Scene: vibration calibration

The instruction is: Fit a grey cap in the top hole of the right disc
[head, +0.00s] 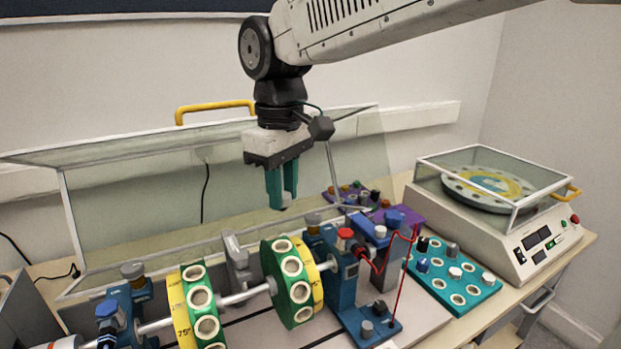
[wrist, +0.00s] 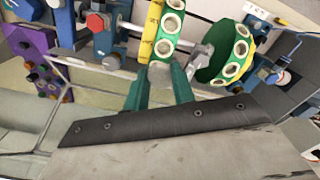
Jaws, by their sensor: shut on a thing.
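My gripper (head: 283,203), with teal fingers, hangs above and behind the right disc (head: 281,284), apart from it. It is shut on a small grey cap, just visible at the fingertips in the head view (head: 284,208). In the wrist view the cap (wrist: 160,73) sits between the fingertips (wrist: 159,82). The right disc is green with a yellow numbered face and white-ringed holes along its rim. Its top hole (head: 283,246) looks empty. In the wrist view this disc (wrist: 150,30) is just beyond the cap.
The left disc (head: 175,303) shares the shaft (head: 240,297). A teal tray (head: 432,283) with caps and empty holes lies right. A blue bearing stand (head: 341,285) with a red cable is beside the right disc. A raised clear cover (head: 130,205) stands behind; a balance machine (head: 490,225) is far right.

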